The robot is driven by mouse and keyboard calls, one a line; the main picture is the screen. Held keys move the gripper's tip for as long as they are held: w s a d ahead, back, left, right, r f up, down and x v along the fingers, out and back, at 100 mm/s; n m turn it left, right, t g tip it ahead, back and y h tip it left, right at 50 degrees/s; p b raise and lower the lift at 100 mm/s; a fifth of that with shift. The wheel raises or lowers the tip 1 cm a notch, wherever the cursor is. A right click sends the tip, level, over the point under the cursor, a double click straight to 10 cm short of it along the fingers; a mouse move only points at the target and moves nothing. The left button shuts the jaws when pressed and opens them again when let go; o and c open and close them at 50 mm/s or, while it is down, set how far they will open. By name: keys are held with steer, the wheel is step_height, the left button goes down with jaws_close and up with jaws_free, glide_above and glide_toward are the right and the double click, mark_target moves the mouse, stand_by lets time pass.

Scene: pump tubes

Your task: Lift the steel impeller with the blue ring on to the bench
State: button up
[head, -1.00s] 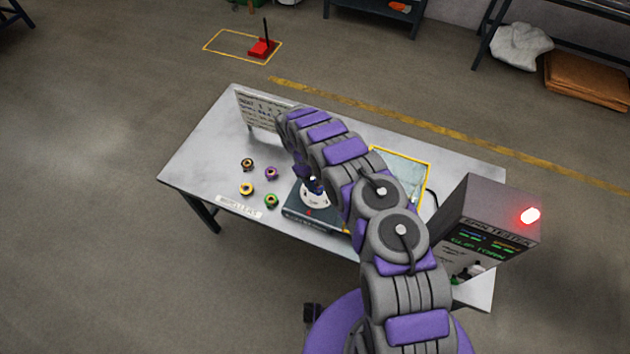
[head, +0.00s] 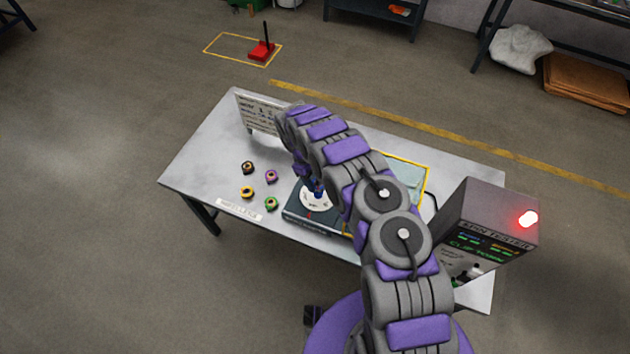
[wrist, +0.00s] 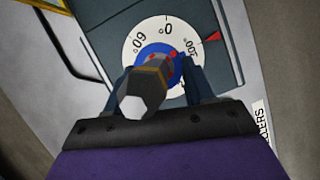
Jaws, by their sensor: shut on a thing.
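The steel impeller (wrist: 146,88) shows in the wrist view as a grey hexagonal body with a brown band, over a blue ring (wrist: 150,52). My gripper (wrist: 157,78) is shut on it, with a dark finger at each side. The impeller stands in front of the round white dial (wrist: 135,48) of a dark device on the bench. I cannot tell whether it touches the dial. In the head view a blue part (head: 318,190) shows at my gripper (head: 312,184), over the dial (head: 318,203); my arm partly hides the area.
The grey bench (head: 205,150) carries several small coloured-ring parts (head: 271,176) left of the dial device (head: 297,222). A printed board (head: 256,113) stands at the back. A yellow-edged tray (head: 412,168) and a spin tester (head: 485,225) with a red lamp lie to the right. The bench's left end is clear.

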mark_target(314, 181)
step_height(314, 181, up, 15)
steer(key=p, duration=0.4)
stand_by(2.4)
